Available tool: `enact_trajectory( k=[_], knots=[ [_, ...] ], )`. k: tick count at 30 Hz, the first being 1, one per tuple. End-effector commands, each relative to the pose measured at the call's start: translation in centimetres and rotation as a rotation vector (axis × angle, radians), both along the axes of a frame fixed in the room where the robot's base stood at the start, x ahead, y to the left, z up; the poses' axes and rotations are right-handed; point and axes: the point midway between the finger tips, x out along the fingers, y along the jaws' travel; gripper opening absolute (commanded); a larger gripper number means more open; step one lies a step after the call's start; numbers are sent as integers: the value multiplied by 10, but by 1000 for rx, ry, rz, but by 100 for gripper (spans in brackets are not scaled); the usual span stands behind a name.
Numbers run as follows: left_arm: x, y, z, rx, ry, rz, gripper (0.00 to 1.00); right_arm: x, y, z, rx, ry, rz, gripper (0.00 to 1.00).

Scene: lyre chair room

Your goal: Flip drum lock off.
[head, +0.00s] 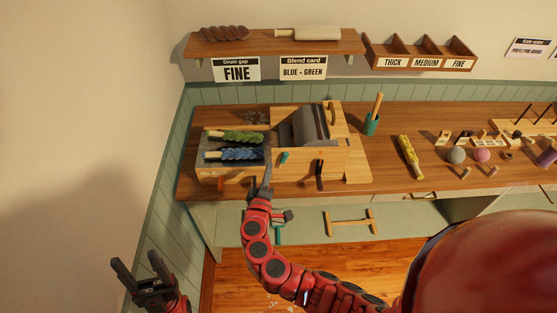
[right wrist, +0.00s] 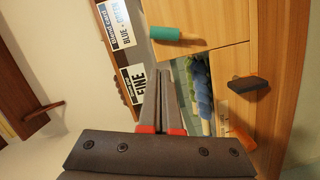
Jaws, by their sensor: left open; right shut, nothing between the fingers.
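The drum carder (head: 345,160) is a pale wooden machine on the bench with a grey drum (head: 302,127). Its front has a teal crank handle (head: 283,157) and a dark upright lever (head: 320,174); I cannot tell which part is the drum lock. My right gripper (head: 267,158) is shut and empty, just left of the teal handle. In the right wrist view its closed fingers (right wrist: 163,75) point past the teal handle (right wrist: 178,33), with a dark-topped knob (right wrist: 248,83) to their right. My left gripper (head: 136,266) is open and empty, low at the left, away from the bench.
Green fibre (head: 238,136) and blue fibre (head: 232,155) lie at the carder's left. A shelf (head: 280,43) with signs hangs above. The floor before the bench is mostly free.

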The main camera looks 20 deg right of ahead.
Motion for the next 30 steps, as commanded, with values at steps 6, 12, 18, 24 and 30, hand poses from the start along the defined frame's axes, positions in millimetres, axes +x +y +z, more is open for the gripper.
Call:
enact_trajectory(
  k=[6,12,18,24,30],
  knots=[
    [0,0,22,0,0,0,61,17,-26,-4,0,3,1,0],
    [0,0,26,0,0,0,61,22,-39,-10,2,1,2,0],
    [0,0,26,0,0,0,61,23,-40,-12,3,1,4,0],
    [0,0,24,0,0,0,61,22,-41,-13,6,-1,2,0],
    [0,0,-5,0,0,0,61,23,-53,-22,92,-29,-1,0]
  ],
)
